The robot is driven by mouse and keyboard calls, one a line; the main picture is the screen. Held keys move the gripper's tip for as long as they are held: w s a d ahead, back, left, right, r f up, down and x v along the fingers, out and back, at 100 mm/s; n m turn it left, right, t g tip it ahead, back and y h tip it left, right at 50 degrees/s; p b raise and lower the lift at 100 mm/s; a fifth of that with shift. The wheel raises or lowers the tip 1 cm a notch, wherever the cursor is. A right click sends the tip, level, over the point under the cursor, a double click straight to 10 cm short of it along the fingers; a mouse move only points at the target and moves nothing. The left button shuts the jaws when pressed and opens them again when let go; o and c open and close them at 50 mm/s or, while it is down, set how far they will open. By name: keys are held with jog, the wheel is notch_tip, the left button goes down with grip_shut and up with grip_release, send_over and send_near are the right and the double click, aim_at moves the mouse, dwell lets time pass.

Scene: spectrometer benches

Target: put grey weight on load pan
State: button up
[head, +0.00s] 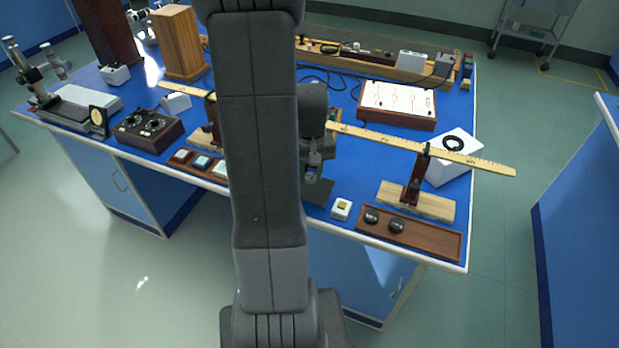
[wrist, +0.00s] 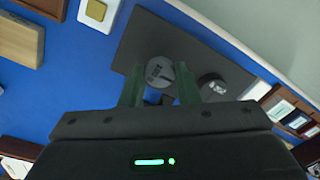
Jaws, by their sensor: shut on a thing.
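My gripper (wrist: 160,88) has its two green fingers on either side of a round grey weight (wrist: 160,71) with markings on its top. The gripper is shut on this weight, over a dark grey plate (wrist: 143,43) on the blue bench. Whether the weight touches the plate is not clear. A second, darker round piece (wrist: 212,85) sits on the plate just right of the fingers. In the head view my gripper (head: 312,173) is above the same dark plate (head: 318,192), and the weight cannot be made out. I cannot single out a load pan in either view.
A white block with a gold square (head: 341,208) stands right of the plate. A brown tray with two black knobs (head: 440,240) lies at the front right corner. A long ruler beam (head: 380,138) on a wooden-based stand (head: 440,207) crosses the bench behind.

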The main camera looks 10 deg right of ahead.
aim_at(310, 177)
jog(key=shift+f, duration=1.35)
jog(key=shift+f, duration=0.2)
jog(key=o, duration=1)
jog(key=shift+r, duration=0.1)
notch_tip(310, 177, up, 12)
jog(key=shift+r, duration=0.15)
